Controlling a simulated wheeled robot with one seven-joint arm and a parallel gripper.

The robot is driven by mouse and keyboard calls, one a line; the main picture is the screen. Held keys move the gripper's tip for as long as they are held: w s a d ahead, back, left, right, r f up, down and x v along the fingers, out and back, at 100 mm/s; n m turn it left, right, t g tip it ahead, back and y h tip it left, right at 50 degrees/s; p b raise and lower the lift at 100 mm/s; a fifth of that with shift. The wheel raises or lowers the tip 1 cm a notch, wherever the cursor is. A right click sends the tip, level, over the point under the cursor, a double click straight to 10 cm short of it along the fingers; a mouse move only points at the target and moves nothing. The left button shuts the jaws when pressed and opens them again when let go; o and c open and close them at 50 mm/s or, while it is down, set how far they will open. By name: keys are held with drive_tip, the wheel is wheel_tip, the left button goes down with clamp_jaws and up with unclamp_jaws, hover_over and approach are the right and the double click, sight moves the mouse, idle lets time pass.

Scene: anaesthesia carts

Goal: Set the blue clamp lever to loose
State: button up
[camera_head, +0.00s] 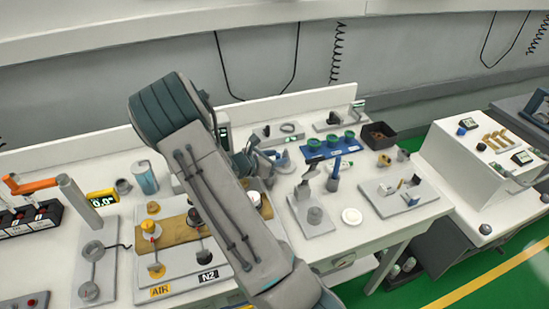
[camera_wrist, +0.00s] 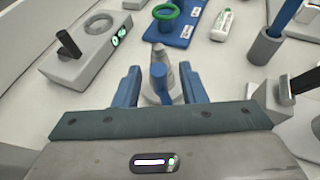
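The blue clamp lever (camera_wrist: 158,74) stands up from a grey clamp body (camera_wrist: 158,55) in the middle of the wrist view. My gripper (camera_wrist: 161,80) is open, with one blue finger to the left of the lever and one to the right. Gaps show between the lever and both fingers, so nothing is gripped. The lever's lower part is hidden behind my gripper's palm. In the head view my gripper (camera_head: 262,158) is over the back middle of the bench, and my arm hides part of the area around it.
A grey box with a black lever (camera_wrist: 85,50) stands at left in the wrist view. A blue tray (camera_head: 325,148) with green rings lies behind right. A grey cup holding a blue stick (camera_wrist: 265,45) and a grey-headed fixture (camera_wrist: 300,84) stand at right. White bench shows between them.

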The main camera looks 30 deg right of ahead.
drive_tip(key=b+v, duration=0.1)
drive_tip(key=v, duration=1.3)
drive_tip(key=shift+w+b, duration=0.1)
drive_tip(key=shift+b, duration=0.2)
drive_tip(key=shift+d, duration=0.1)
drive_tip(key=s+a+r+m+y, duration=0.5)
drive_tip(key=s+a+m+y, duration=0.1)
drive_tip(key=s+m, duration=0.4)
drive_tip(key=s+a+r+m+y, duration=0.6)
drive_tip(key=s+m, duration=0.3)
drive_tip(key=s, duration=0.2)
drive_tip(key=shift+a+m+t+y, duration=0.25)
drive_tip(key=shift+m+t+y, duration=0.15)
drive_tip(key=shift+y, duration=0.3)
